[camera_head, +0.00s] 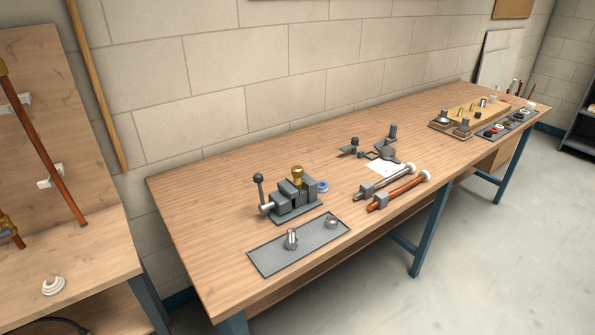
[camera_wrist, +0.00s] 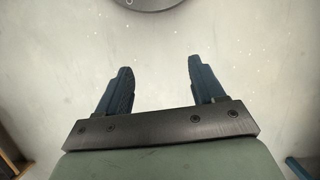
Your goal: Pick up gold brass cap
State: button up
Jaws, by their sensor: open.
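The gold brass cap (camera_head: 297,171) sits upright at the top of a small grey vise (camera_head: 293,198) on the wooden workbench (camera_head: 200,220). The vise has a lever with a dark ball knob on its left side. My gripper (camera_wrist: 157,80) shows only in the wrist view. Its two dark blue fingers are spread apart with nothing between them. The cap and the bench top do not show in the wrist view, so I cannot tell how far the gripper is from the cap.
A grey plate (camera_head: 270,255) with metal fittings lies in front of the vise. A blue ring (camera_head: 322,186) lies beside it. Another bench (camera_head: 90,245) with a white roll (camera_head: 53,285) stands at left.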

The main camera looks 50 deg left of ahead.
jog(key=w+a+r+n+t, duration=0.1)
jog(key=w+a+r+t, duration=0.1)
jog(key=w+a+r, duration=0.65)
jog(key=w+a+r+n+t, duration=0.1)
jog(key=w+r, duration=0.5)
jog(key=w, duration=0.8)
jog(key=w+a+r+n, duration=0.1)
jog(key=w+a+r, duration=0.25)
jog(key=a, duration=0.45)
jog(key=w+a+r+n, duration=0.2)
jog(key=a+r, duration=0.3)
jog(key=a, duration=0.3)
jog(key=w+a+r+n, duration=0.1)
jog(key=w+a+r, duration=0.25)
jog(key=a, duration=0.45)
jog(key=s+a+r+n, duration=0.1)
jog(key=a+r, duration=0.4)
jog(key=a, duration=0.4)
jog(key=s+a+r+n, duration=0.1)
jog(key=a+r, duration=0.4)
jog(key=a, duration=0.3)
jog(key=n, duration=0.6)
send_near(298, 169)
jog(key=f, duration=0.3)
jog(key=shift+s+d+f+t, duration=0.1)
jog(key=shift+s+t, duration=0.3)
jog(key=shift+w+a+f, duration=0.1)
jog(key=shift+f, duration=1.45)
jog(key=shift+w+a+f, duration=0.1)
jog(key=shift+f, duration=1.45)
